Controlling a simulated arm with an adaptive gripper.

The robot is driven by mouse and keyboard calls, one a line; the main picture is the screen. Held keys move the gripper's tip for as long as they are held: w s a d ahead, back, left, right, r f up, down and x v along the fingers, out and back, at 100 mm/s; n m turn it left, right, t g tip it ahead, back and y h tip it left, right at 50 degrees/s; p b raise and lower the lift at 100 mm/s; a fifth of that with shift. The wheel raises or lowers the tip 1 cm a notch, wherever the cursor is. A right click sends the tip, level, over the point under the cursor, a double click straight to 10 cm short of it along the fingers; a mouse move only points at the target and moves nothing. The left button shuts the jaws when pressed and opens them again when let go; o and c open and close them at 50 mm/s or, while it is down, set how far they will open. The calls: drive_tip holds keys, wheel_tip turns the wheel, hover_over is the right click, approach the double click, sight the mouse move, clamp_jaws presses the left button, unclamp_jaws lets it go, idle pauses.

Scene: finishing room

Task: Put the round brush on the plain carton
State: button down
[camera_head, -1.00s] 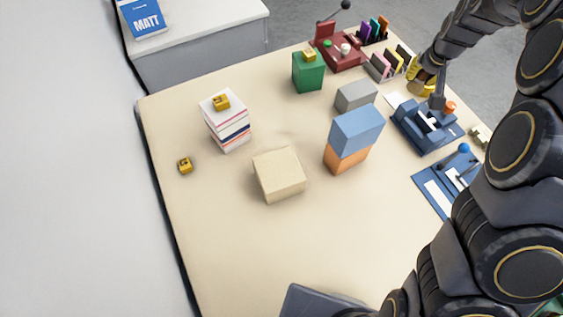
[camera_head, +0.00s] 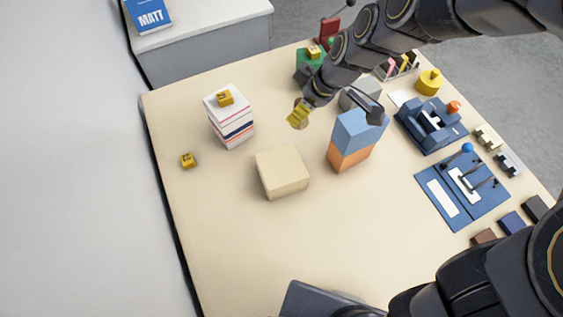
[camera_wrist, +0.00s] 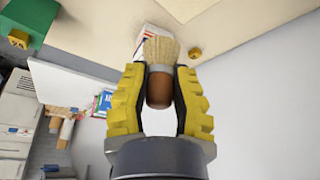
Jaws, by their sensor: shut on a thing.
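The plain carton (camera_head: 282,173) is a tan box on the table's middle, with nothing on top. My gripper (camera_head: 298,116), with yellow fingers, is above the table, behind the carton in the head view. The wrist view shows my gripper (camera_wrist: 161,85) shut on the round brush (camera_wrist: 161,52), which has pale bristles, a grey band and a brown handle. Its bristles point away from the palm. In the head view the brush is small and mostly hidden by the fingers.
A blue box on an orange one (camera_head: 350,155) stands right of the carton. A striped stack (camera_head: 231,120) with a yellow block on top stands left. A small yellow block (camera_head: 188,160) lies farther left. Blue fixtures (camera_head: 432,125) line the right side. The table's front is largely clear.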

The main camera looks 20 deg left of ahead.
drive_tip(key=s+a+n, duration=0.2)
drive_tip(key=s, duration=0.2)
approach(275, 163)
drive_tip(key=shift+g, duration=0.4)
drive_tip(key=shift+w+x, duration=0.15)
drive_tip(key=shift+x, duration=1.2)
drive_tip(key=shift+w+x, duration=0.2)
drive_tip(key=shift+x, duration=1.15)
drive_tip(key=c, duration=1)
unclamp_jaws()
drive_tip(key=shift+f, duration=0.15)
